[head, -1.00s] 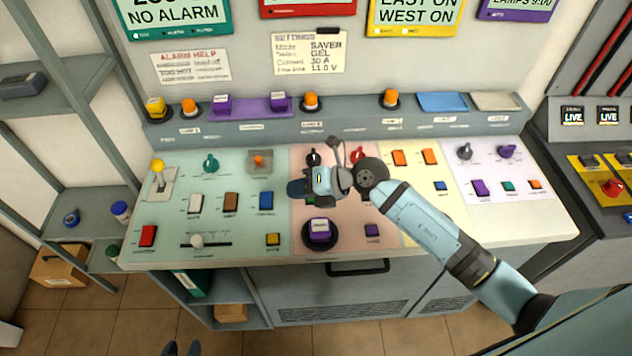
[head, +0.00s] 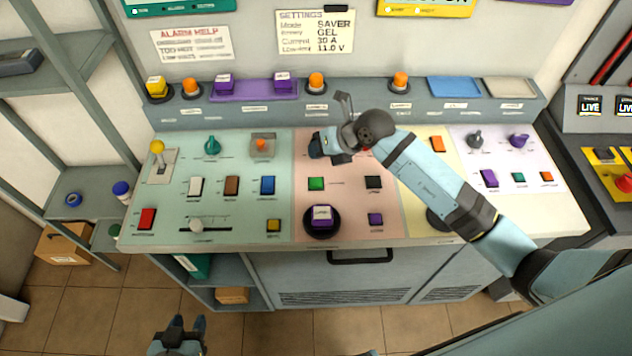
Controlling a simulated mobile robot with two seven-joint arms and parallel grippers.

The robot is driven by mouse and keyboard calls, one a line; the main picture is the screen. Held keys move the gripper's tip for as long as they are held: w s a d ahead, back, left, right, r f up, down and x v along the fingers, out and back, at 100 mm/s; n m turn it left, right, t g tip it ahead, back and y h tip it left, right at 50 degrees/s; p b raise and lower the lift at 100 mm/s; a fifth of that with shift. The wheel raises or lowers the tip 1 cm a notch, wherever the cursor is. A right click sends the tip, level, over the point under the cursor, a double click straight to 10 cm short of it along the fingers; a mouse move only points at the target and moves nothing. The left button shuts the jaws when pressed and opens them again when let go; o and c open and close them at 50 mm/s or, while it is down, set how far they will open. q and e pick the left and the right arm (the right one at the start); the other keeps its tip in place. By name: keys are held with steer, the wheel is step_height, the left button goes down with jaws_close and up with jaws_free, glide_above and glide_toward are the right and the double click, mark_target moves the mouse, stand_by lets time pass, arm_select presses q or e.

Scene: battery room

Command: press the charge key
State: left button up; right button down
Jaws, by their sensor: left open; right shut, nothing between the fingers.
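The sloped control panel (head: 337,215) carries many coloured keys, but their small labels are too blurred for me to tell which is the charge key. In the pink section are a green key (head: 316,183), a black key (head: 373,182), a small purple key (head: 375,219) and a large purple-capped button (head: 321,215) on a round black base. My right gripper (head: 315,146) is shut and empty over the upper left of the pink section, beyond the green key. It hides the knob there, and contact cannot be told. My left gripper (head: 182,328) is open, low in front of the cabinet.
The green section holds a white key (head: 196,187), brown key (head: 231,186), blue key (head: 267,185), red key (head: 147,218), yellow key (head: 273,225), slider (head: 196,225) and yellow-topped lever (head: 157,147). Buttons line the back ledge. My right forearm covers part of the yellow section.

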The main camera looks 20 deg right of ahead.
steer(key=b, duration=0.5)
glide_above(318, 180)
step_height(318, 180, down, 7)
steer(key=shift+f, duration=0.45)
stand_by(0.3)
stand_by(1.0)
steer(key=shift+f+b, duration=0.3)
steer(key=shift+f, duration=0.1)
steer(key=shift+f, duration=0.5)
stand_by(0.5)
steer(key=shift+s+r, duration=0.1)
steer(key=shift+r+p, duration=0.6)
steer(key=shift+r, duration=0.2)
